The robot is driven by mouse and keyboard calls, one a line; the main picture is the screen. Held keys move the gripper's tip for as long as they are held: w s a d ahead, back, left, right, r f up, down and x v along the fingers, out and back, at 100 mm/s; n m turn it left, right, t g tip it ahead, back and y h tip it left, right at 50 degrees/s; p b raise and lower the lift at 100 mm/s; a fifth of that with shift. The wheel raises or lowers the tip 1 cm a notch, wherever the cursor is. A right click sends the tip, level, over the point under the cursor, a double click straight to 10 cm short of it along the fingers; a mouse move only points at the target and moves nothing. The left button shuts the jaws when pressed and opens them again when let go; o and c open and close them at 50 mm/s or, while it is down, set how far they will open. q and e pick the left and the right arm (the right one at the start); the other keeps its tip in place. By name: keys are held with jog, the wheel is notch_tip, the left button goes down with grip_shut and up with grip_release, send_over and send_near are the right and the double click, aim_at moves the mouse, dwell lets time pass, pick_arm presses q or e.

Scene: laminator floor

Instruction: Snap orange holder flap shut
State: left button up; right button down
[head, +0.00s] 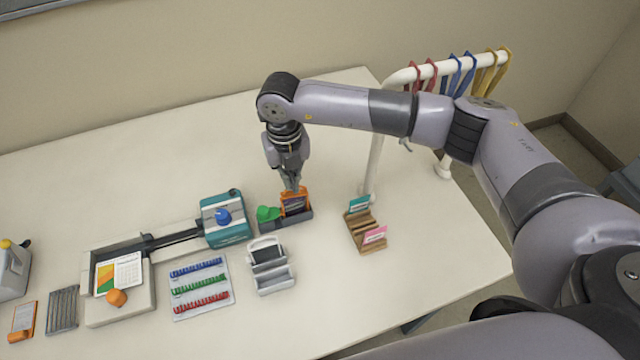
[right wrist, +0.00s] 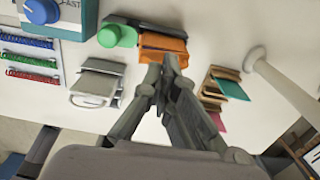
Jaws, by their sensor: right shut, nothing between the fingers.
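An orange holder (head: 303,194) stands in a dark grey tray (head: 288,222), beside a green object (head: 267,213). It also shows in the right wrist view (right wrist: 165,45), just past my fingertips. My right gripper (head: 293,188) points down at the top of this holder, shut and empty. In the right wrist view its fingertips (right wrist: 172,58) overlap the holder's near edge; I cannot tell whether they touch it. The flap's state is hard to make out. Another orange holder (head: 22,318) lies flat at the table's left. My left gripper is out of view.
A teal machine (head: 226,222) with a blue knob stands left of the tray. A grey stand (head: 272,280) is in front, and a wooden card rack (head: 366,237) to the right. A white rail (head: 375,160) with coloured straps rises behind. The table's right front is clear.

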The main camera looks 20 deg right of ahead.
jog(key=shift+f+b, duration=0.55)
jog(key=shift+f, duration=0.15)
jog(key=shift+r+p, duration=1.7)
jog(key=shift+r, duration=1.9)
jog(key=shift+f, duration=0.1)
